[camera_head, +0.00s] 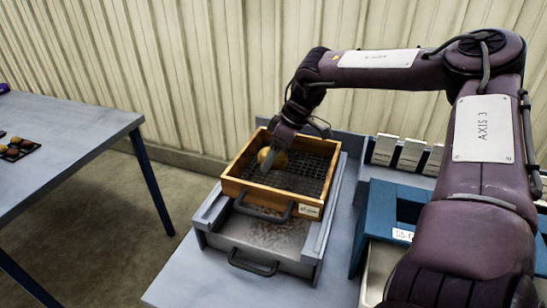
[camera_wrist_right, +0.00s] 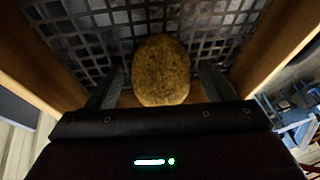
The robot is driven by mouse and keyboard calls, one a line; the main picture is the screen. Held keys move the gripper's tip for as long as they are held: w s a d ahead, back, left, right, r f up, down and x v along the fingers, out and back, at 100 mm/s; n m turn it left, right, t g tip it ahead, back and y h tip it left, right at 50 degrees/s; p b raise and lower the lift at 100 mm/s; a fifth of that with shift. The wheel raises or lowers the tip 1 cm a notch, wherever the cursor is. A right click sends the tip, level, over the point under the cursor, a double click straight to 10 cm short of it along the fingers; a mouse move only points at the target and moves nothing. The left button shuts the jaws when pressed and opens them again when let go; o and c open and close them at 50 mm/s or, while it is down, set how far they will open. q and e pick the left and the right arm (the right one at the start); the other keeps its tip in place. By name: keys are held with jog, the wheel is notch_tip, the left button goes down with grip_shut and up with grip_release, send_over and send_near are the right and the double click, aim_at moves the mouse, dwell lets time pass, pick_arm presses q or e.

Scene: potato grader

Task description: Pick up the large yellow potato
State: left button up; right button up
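The large yellow potato (camera_head: 267,156) lies on the dark mesh of a wooden-framed sieve (camera_head: 233,188), near its back left part. In the right wrist view the potato (camera_wrist_right: 161,72) is brownish yellow, speckled and oval. My right gripper (camera_head: 272,163) reaches down into the sieve at the potato and hides part of it in the head view. In the wrist view its two fingers (camera_wrist_right: 161,80) stand apart, one on each side of the potato, with a visible gap on both sides. My left gripper is not in view.
The sieve sits on a grey metal tray unit (camera_head: 215,240) with a dark front handle. A blue-framed bin (camera_head: 376,215) and white cards (camera_head: 411,153) stand to the right. A separate table (camera_head: 75,140) at left holds small potatoes on a dark tray. A corrugated wall is behind.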

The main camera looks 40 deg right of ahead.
jog(key=shift+s+a+f, duration=0.1)
jog(key=shift+s+f, duration=0.05)
jog(key=shift+f, duration=0.2)
jog(key=c, duration=1.1)
jog(key=shift+o, duration=0.2)
